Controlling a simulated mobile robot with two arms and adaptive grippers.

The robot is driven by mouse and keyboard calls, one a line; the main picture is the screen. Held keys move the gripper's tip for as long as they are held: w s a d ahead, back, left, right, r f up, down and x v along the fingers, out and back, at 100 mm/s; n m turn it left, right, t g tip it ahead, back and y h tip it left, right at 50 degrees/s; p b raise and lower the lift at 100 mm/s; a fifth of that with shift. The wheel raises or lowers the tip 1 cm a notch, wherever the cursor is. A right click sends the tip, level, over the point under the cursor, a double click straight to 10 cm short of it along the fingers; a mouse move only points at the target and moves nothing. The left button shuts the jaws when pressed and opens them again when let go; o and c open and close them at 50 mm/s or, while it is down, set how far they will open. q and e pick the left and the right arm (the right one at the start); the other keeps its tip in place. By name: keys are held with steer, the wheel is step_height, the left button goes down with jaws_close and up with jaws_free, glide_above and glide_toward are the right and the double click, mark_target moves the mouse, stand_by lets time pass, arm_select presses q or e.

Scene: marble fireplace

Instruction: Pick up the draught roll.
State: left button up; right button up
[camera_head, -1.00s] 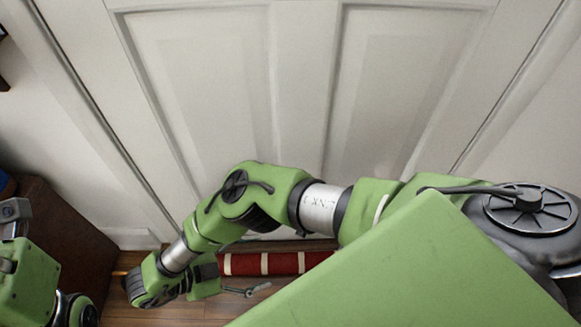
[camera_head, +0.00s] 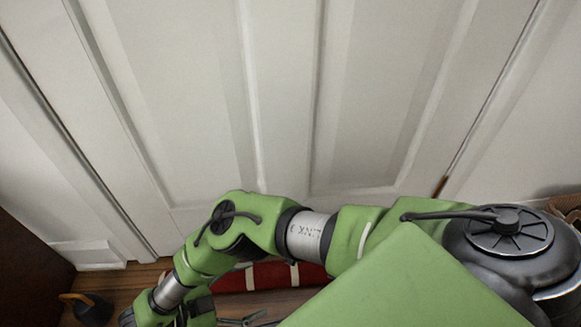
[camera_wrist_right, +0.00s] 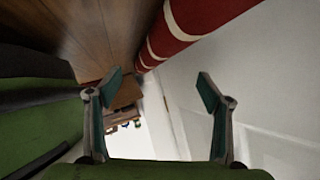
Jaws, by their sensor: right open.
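The draught roll (camera_head: 270,276) is a red roll with white bands. It lies on the floor along the foot of the white door, partly hidden behind my right arm in the head view. In the right wrist view the draught roll (camera_wrist_right: 195,22) crosses the top of the picture, beyond the fingertips. My right gripper (camera_wrist_right: 161,86) is open, with nothing between its fingers. In the head view its fingers show only in part at the bottom edge, in front of the roll. My left gripper is in neither current view.
The white panelled door (camera_head: 285,100) rises behind the roll. A dark object with a wooden handle (camera_head: 85,308) stands on the wooden floor (camera_head: 120,284) at lower left. A dark brown piece of furniture (camera_head: 28,265) is at the left edge. A woven item (camera_head: 562,203) shows at far right.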

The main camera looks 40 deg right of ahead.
mark_target(281, 276)
steer(key=b+x, duration=0.1)
steer(key=x, duration=0.6)
steer(key=shift+b, duration=0.4)
steer(key=b+x, duration=0.2)
steer(key=x, duration=0.1)
steer(key=w+b+x, duration=0.1)
steer(key=shift+s+d+f, duration=0.1)
steer(key=shift+d+f, duration=0.1)
steer(key=shift+f, duration=0.2)
steer(key=shift+d+b, duration=0.4)
steer(key=c, duration=1.6)
steer(key=shift+c, duration=0.8)
steer(key=shift+r, duration=0.1)
